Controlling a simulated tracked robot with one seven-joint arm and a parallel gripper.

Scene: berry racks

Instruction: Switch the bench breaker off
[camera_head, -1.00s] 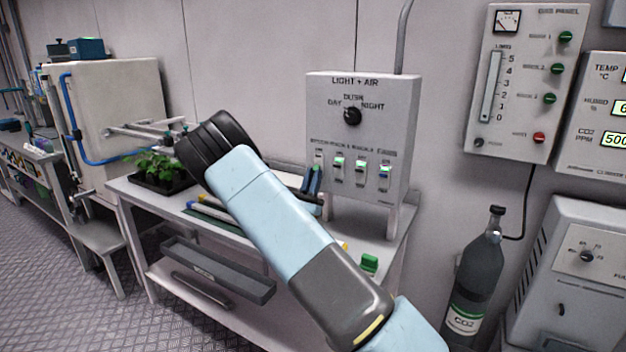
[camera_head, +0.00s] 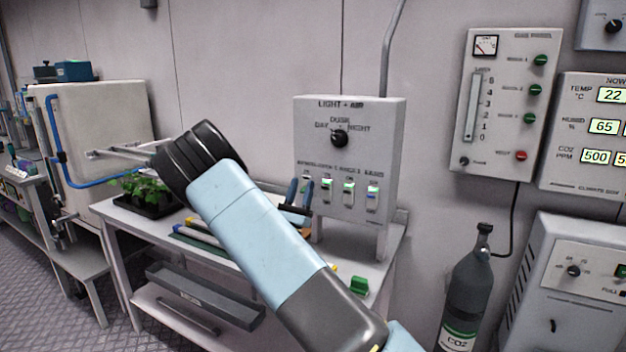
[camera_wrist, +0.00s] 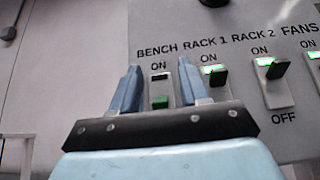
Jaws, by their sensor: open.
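The grey LIGHT + AIR box (camera_head: 382,150) stands on the bench, with a row of breakers along its lower front. In the head view my gripper (camera_head: 300,190) is at the box's lower left. Contact cannot be made out. Its dark palm bar hides the area below.
The rack 1 breaker (camera_wrist: 218,76) is close to the right finger, with rack 2 (camera_wrist: 274,72) and fans further right; their lamps glow green. A potted plant (camera_head: 150,190), rods and a green block (camera_head: 359,285) are on the bench. A CO2 bottle (camera_head: 468,290) stands right.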

